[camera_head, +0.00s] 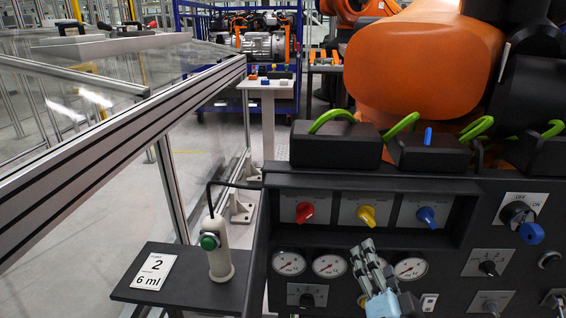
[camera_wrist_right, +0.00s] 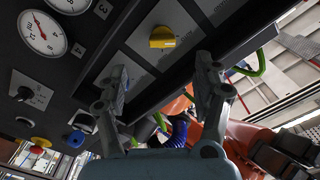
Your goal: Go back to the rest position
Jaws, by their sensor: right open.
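My right gripper (camera_head: 368,256) is in front of the black control panel (camera_head: 375,245), at the row of gauges and below the yellow knob (camera_head: 367,215). It covers part of the panel between two gauges. In the right wrist view the gripper (camera_wrist_right: 160,72) has its two fingers spread apart with nothing between them. The yellow knob (camera_wrist_right: 162,37) shows beyond the fingertips, and I see no contact with it. My left gripper is in neither view.
The panel also carries a red knob (camera_head: 304,212), a blue knob (camera_head: 427,216) and a rotary switch (camera_head: 517,214). Left stand a green-button handle (camera_head: 219,250) on a dark shelf (camera_head: 188,287) and a glass-walled frame (camera_head: 115,140). An orange robot arm (camera_head: 425,60) rises behind.

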